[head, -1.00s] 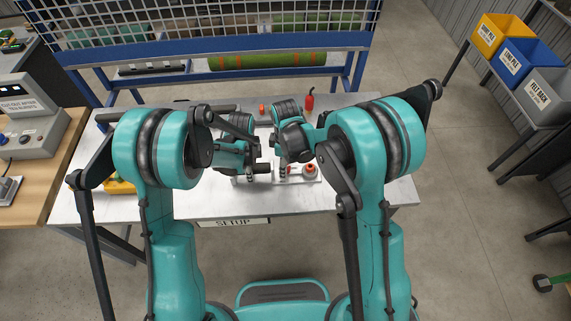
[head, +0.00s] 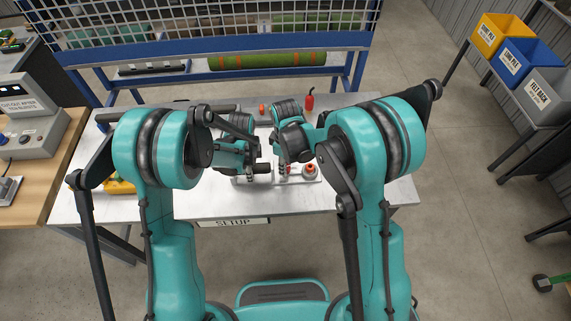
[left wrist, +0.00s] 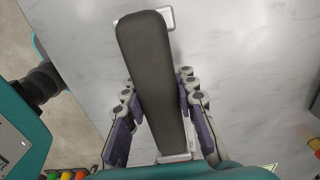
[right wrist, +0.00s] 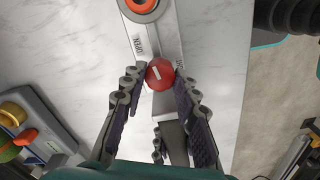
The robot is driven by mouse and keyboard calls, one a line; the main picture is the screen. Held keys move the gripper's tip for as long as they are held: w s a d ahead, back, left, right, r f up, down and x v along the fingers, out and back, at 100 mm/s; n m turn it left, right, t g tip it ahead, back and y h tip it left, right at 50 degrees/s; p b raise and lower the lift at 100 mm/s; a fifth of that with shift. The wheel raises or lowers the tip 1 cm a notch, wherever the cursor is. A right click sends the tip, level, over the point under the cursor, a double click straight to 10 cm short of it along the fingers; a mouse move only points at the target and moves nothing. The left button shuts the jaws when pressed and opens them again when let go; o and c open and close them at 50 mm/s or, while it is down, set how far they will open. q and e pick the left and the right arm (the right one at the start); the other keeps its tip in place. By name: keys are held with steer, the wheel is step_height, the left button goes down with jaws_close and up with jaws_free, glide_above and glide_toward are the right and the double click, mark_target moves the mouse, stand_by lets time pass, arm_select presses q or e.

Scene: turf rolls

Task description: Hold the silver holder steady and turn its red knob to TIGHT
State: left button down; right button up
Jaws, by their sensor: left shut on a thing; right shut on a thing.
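The silver holder (right wrist: 170,30) lies on the white table; its pale base also shows in the head view (head: 309,179). Its dark grey grip bar (left wrist: 152,70) stands between the fingers of my left gripper (left wrist: 157,84), which is shut on it. My right gripper (right wrist: 159,80) is shut on the red knob (right wrist: 160,74), with a fingertip on each side. A short white mark shows on the knob's top. An OPEN label lies up and left of the knob; another label at its right is mostly hidden, so I cannot read it.
An orange ring (right wrist: 145,4) sits at the holder's far end in the right wrist view. A red bottle (head: 309,101) stands at the table's back. A grey device with coloured parts (right wrist: 45,135) lies left in the right wrist view. The table's right end is clear.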

steer(key=m, duration=1)
steer(key=shift+m, duration=0.4)
steer(key=m, duration=0.5)
steer(key=shift+m, duration=2.4)
steer(key=o, duration=1.2)
steer(key=shift+c, duration=0.2)
